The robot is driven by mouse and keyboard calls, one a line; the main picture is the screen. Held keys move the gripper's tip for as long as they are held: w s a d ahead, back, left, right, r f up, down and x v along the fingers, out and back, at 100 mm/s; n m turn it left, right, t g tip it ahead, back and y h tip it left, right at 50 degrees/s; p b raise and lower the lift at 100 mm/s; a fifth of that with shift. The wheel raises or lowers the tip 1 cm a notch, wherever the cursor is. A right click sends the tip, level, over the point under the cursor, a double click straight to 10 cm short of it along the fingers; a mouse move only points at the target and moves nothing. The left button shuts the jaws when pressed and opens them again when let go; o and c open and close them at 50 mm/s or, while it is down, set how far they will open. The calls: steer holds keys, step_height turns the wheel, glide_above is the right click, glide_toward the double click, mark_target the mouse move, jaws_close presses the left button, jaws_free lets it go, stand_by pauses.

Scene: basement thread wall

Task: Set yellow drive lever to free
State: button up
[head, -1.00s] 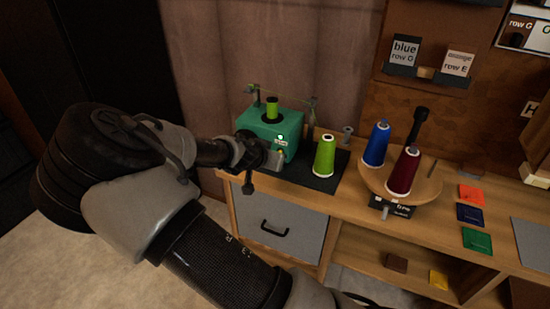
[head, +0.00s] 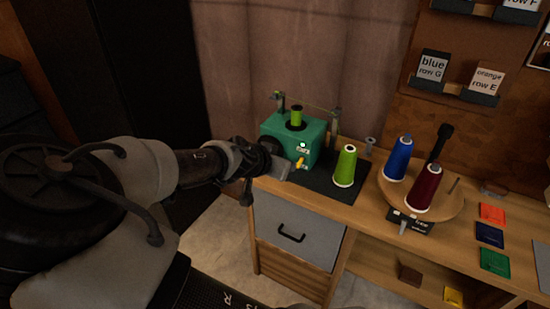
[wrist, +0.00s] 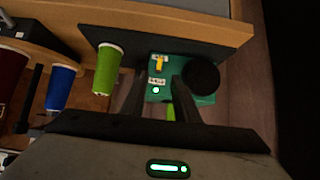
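The yellow drive lever (head: 300,162) is on the front of the green winder box (head: 320,137), below a small white label and a lit green dot. It also shows in the wrist view (wrist: 159,64), where it partly covers one of two white labels. I cannot read the labels surely. My gripper (head: 283,173) is just left of and below the lever in the head view, apart from it. In the wrist view my gripper (wrist: 156,88) has its two dark fingers spread, with the box front and lever showing between and beyond them. Nothing is held.
A lime thread cone (head: 345,166) stands on the dark mat right of the box. Blue (head: 398,158) and dark red (head: 423,188) cones stand on a round wooden turntable (head: 455,202). A black round part (wrist: 201,77) sits beside the lever. A grey drawer (head: 290,232) is below the bench.

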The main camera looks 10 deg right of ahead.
steer(key=p+v, duration=0.1)
steer(key=v, duration=0.4)
steer(key=shift+s+a+r, duration=0.15)
steer(key=shift+s+r, duration=0.05)
steer(key=shift+r, duration=0.05)
steer(key=shift+f, duration=0.1)
steer(key=s+d+f+n+g+y, duration=0.1)
steer(key=s+f+g+y, duration=0.15)
steer(key=s, duration=0.25)
steer(key=s+d+f+g+y, duration=0.2)
steer(key=s+g+y, duration=0.15)
steer(key=s, duration=0.25)
steer(key=s+d+r+n+t, duration=0.25)
steer(key=s+r, duration=0.35)
steer(key=r, duration=0.5)
steer(key=s+d+r+n+t, duration=0.1)
steer(key=s+d+r+n, duration=0.25)
steer(key=s+r, duration=0.45)
step_height(320, 180, up, 15)
steer(key=w+a+p, duration=0.1)
steer(key=w+p, duration=0.1)
steer(key=p, duration=1.2)
steer(key=shift+r, duration=0.15)
